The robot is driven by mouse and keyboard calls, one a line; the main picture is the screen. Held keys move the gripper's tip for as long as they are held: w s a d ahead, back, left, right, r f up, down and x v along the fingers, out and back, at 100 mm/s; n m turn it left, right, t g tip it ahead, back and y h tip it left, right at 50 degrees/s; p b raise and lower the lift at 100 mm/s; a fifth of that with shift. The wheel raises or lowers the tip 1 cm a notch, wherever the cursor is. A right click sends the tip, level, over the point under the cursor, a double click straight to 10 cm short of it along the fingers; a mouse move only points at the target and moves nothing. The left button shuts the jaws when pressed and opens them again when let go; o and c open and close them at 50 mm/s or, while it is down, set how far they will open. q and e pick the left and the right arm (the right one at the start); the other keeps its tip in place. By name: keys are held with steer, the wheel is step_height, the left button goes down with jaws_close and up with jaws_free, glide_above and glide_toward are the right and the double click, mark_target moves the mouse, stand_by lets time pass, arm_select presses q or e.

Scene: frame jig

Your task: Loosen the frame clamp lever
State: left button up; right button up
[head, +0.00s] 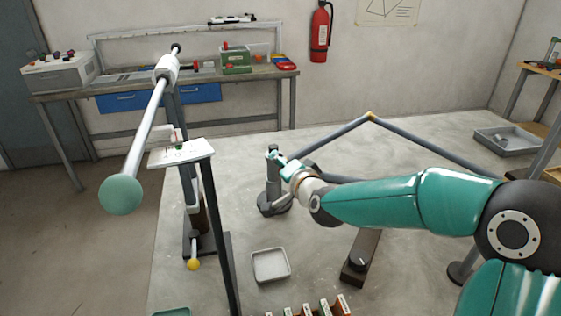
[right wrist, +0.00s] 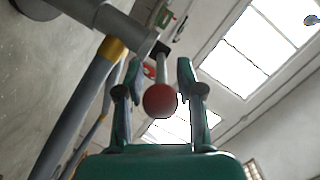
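The frame clamp (head: 272,198) is a grey upright post on a dark round base on the bench, at one end of the grey tube frame (head: 335,136). Its lever (right wrist: 161,70) shows in the right wrist view as a thin metal rod ending in a red ball (right wrist: 160,100). My right gripper (head: 280,160) is at the top of the clamp. In the right wrist view its two fingers (right wrist: 160,75) are open, one on each side of the lever, with gaps visible. In the head view the gripper hides the lever. My left gripper is not in view.
A small grey tray (head: 270,265) and a dark block (head: 361,257) lie in front. Another grey tray (head: 502,141) is at the far right.

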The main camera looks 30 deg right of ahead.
steer(key=shift+w, duration=0.3)
steer(key=shift+f, duration=0.1)
jaws_close()
steer(key=shift+a, duration=0.1)
